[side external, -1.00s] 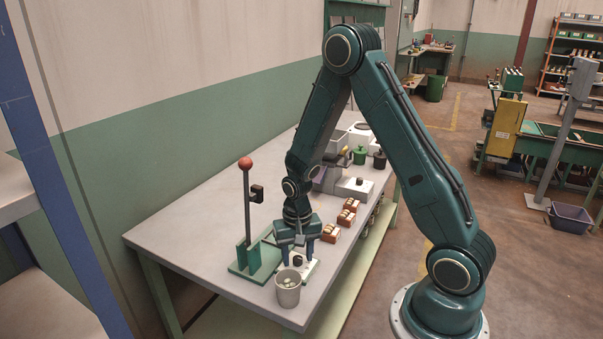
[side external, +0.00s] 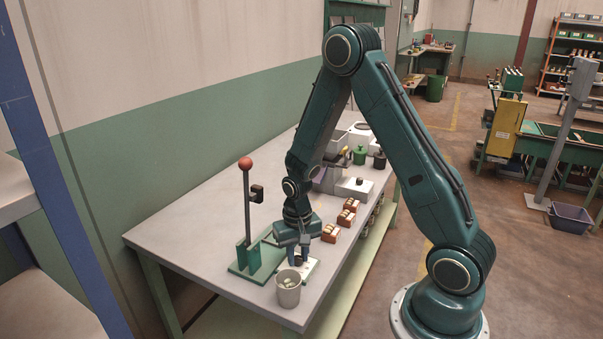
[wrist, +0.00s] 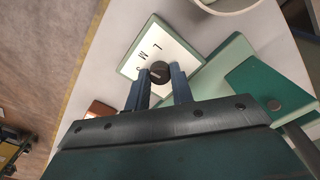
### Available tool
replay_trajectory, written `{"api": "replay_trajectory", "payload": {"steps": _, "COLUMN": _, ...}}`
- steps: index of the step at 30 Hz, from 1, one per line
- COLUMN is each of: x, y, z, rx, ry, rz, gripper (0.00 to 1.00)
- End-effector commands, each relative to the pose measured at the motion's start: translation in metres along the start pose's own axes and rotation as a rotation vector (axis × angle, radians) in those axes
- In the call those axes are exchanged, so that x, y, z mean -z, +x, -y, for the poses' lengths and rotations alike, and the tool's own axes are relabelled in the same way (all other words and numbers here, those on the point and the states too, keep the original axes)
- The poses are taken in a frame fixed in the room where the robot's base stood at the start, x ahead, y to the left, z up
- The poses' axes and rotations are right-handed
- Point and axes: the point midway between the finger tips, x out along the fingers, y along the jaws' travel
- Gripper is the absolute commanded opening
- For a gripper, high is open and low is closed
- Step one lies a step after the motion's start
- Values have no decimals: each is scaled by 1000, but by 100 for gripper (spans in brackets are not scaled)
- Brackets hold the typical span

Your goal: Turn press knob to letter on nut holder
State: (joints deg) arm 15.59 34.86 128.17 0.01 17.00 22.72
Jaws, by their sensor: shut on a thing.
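The dark round press knob (wrist: 160,71) sits on a white plate (wrist: 130,70) with the letters L, M and S, the S partly hidden. A pale line crosses the knob's top; I cannot tell which letter it points to. My gripper (wrist: 161,82) is shut on the knob, one finger on each side. In the side view my gripper (side external: 298,260) is low over the plate and hides the knob. Red-brown nut holders (side external: 331,233) stand in a row behind the gripper; their letters are too small to read. The green press base (side external: 250,270) is beside the plate.
The press lever with a red ball (side external: 245,163) stands upright left of my gripper. A grey bucket (side external: 288,290) with pale pieces inside is close in front. The table's left part is clear.

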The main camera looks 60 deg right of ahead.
Motion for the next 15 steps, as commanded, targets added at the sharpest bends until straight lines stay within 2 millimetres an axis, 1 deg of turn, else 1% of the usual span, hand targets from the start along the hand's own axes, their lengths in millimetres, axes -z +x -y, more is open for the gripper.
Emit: {"api": "replay_trajectory", "payload": {"steps": 15, "x": 1, "y": 0, "z": 0, "rx": 1, "ry": -409, "rz": -2, "gripper": 0}}
